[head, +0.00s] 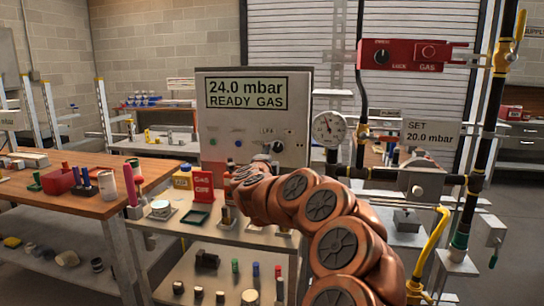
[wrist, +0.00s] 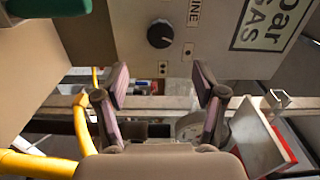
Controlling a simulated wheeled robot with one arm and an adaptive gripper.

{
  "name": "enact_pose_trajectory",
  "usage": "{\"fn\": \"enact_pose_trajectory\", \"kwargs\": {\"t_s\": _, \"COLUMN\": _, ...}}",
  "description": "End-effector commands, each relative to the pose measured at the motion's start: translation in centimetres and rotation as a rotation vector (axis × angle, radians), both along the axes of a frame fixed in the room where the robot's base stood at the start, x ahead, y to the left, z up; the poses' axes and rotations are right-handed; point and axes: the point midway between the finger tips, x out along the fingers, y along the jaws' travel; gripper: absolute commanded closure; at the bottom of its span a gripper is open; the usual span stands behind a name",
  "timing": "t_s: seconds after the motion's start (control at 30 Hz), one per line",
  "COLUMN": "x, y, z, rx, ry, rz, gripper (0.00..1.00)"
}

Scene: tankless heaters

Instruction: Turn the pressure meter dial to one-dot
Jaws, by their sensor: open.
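The pressure meter (head: 300,112) is a pale box with a green display reading "24.0 mbar READY GAS". Its dark round dial (head: 277,147) sits low on the right of the front panel. In the wrist view the dial (wrist: 160,34) is black, with small marks on the panel around it too small to read. My gripper (wrist: 160,85) is open and empty, its two fingers spread below the dial in that view, apart from it. The dial lies roughly midway between the fingers sideways. In the head view my copper arm hides the gripper. The dial's exact setting cannot be told.
A round gauge (head: 329,129), black pipes and a red gas box (head: 413,55) stand to the right. A red "GAS OFF" block (head: 203,184) stands on the bench left of my arm. A yellow hose (wrist: 83,130) runs left of my gripper in the wrist view.

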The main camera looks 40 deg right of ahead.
Motion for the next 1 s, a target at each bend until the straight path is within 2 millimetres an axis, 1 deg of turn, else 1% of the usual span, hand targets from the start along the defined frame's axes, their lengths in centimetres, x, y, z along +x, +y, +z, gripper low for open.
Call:
{"fn": "enact_pose_trajectory", "kwargs": {"t_s": 0.1, "x": -0.5, "y": 0.8, "z": 0.0, "rx": 0.000, "ry": 0.000, "rz": 0.001, "gripper": 0.30}}
{"fn": "enact_pose_trajectory", "kwargs": {"t_s": 0.23, "x": -0.8, "y": 1.1, "z": 0.0, "rx": -0.001, "ry": -0.001, "rz": -0.002, "gripper": 0.30}}
{"fn": "enact_pose_trajectory", "kwargs": {"t_s": 0.87, "x": -0.8, "y": 1.2, "z": 0.0, "rx": -0.001, "ry": 0.000, "rz": 0.001, "gripper": 0.30}}
{"fn": "enact_pose_trajectory", "kwargs": {"t_s": 0.93, "x": -0.5, "y": 1.8, "z": 0.2, "rx": -0.005, "ry": 0.005, "rz": 0.021, "gripper": 0.30}}
{"fn": "enact_pose_trajectory", "kwargs": {"t_s": 0.97, "x": -0.2, "y": 2.3, "z": 0.3, "rx": -0.008, "ry": 0.008, "rz": 0.038, "gripper": 0.30}}
{"fn": "enact_pose_trajectory", "kwargs": {"t_s": 1.0, "x": 0.4, "y": 3.3, "z": 0.6, "rx": -0.014, "ry": 0.015, "rz": 0.071, "gripper": 0.30}}
